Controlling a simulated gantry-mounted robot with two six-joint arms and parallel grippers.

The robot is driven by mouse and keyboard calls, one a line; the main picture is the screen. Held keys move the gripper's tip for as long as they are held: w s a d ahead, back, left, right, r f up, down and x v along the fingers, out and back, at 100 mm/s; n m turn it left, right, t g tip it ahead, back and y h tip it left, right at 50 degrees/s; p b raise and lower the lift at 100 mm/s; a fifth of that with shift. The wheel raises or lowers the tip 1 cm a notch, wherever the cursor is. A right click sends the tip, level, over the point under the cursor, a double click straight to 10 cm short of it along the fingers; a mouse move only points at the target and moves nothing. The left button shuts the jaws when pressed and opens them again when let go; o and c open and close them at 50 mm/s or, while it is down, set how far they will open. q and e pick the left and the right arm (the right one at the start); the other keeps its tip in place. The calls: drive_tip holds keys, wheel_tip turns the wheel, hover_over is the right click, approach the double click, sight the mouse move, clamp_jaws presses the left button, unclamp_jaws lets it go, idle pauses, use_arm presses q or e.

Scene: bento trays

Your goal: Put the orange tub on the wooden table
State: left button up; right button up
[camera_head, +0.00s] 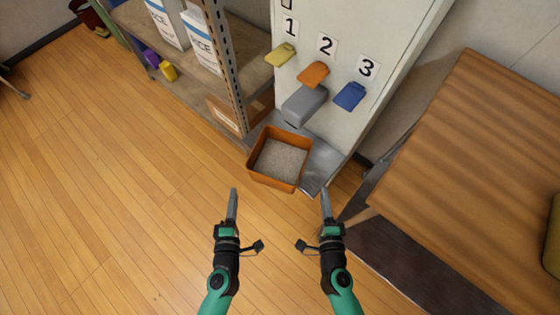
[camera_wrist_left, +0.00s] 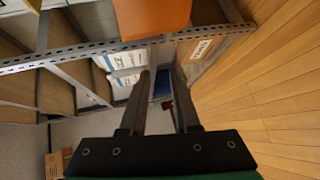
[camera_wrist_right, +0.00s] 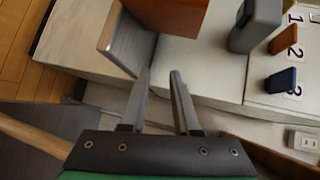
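The orange tub (camera_head: 273,182) is upright on a metal ledge under a grey spout, filled with grey grainy material. Its underside or wall shows at the top of the left wrist view (camera_wrist_left: 153,18) and the right wrist view (camera_wrist_right: 172,15). The wooden table (camera_head: 470,170) stands to the right, its top mostly bare. My left gripper (camera_head: 233,192) is open and empty, in front of the tub and to its left. My right gripper (camera_head: 325,192) is open and empty, to the tub's right. Neither appears to touch it.
A white dispenser (camera_head: 345,30) with a yellow lever (camera_head: 281,55), an orange lever (camera_head: 313,74), a blue lever (camera_head: 349,96) and a grey spout (camera_head: 304,104) rises behind the tub. A metal shelf (camera_head: 222,50) with boxes stands left. Open wooden floor lies at left. A green item (camera_head: 552,240) sits at the table's right edge.

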use_arm(q)
drive_tip(key=shift+w, duration=0.1)
use_arm(e)
drive_tip(key=shift+w, duration=0.1)
